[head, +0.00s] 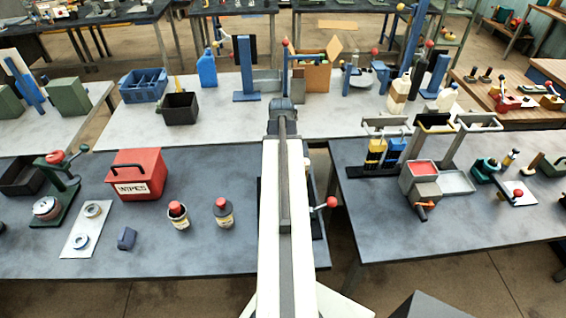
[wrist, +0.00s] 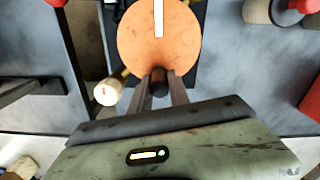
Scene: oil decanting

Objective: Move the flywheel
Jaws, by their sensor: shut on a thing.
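The flywheel shows in the wrist view as a round orange disc (wrist: 158,50) with a white stripe from its middle to the top edge of the picture. My gripper (wrist: 161,78) has its two fingers closed around a short dark brown peg (wrist: 158,82) at the disc's near edge. The peg appears to be the flywheel's handle; how it joins the disc is hard to see. In the head view my arm covers the flywheel and my fingers.
A cream knob (wrist: 108,92) on a yellowish rod is close left of my fingers. In the head view, a red wipes box (head: 137,175) and two red-capped bottles (head: 178,216) (head: 223,212) stand left of my arm. A red ball knob (head: 331,202) is at its right.

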